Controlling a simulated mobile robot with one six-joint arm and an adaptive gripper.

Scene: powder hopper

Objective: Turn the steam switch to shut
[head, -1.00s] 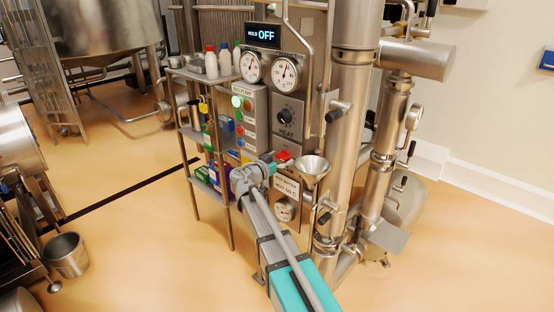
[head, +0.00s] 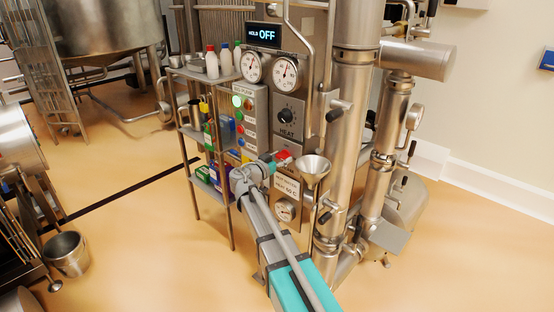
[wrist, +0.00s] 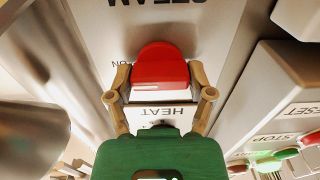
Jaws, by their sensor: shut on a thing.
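The steam switch (head: 283,158) is a small red handle low on the steel panel, under the HEAT knob. In the wrist view the red switch (wrist: 160,68) sits between my two fingers, below upside-down STEAM lettering. Part of an "ON" mark shows at its left; any other position mark is hidden. My gripper (wrist: 160,92) is shut on the switch, with a finger at each side of it. In the head view my gripper (head: 275,162) reaches the switch from the lower left, and my wrist covers part of the panel there.
A steel funnel (head: 313,168) stands close right of my gripper. The HEAT knob (head: 287,115) and two gauges are above. A pump box (head: 243,110) with several buttons and a shelf rack (head: 178,72) with bottles stand left. A thick steel pipe (head: 350,130) rises right.

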